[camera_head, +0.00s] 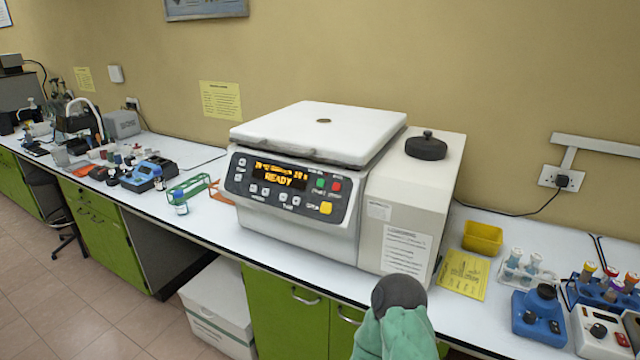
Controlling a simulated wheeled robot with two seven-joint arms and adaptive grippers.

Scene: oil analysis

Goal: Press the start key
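A white centrifuge (300,237) stands on the bench with its pale lid (320,133) down over the body. Its dark control panel (285,187) faces front left, and the lit orange display (280,176) reads READY. A green key (320,183) and a red key (337,187) sit right of the display, with a yellow key (326,208) below them. The key labels are too small to read, so I cannot tell which is start. Neither of my grippers is in view.
A dark rounded shape with teal covering (395,315) is at the bottom edge; I cannot tell what it is. A green tube rack (188,189) stands left of the centrifuge. A yellow tray (482,238) and tube racks (528,268) are at right. The bench strip before the centrifuge is narrow.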

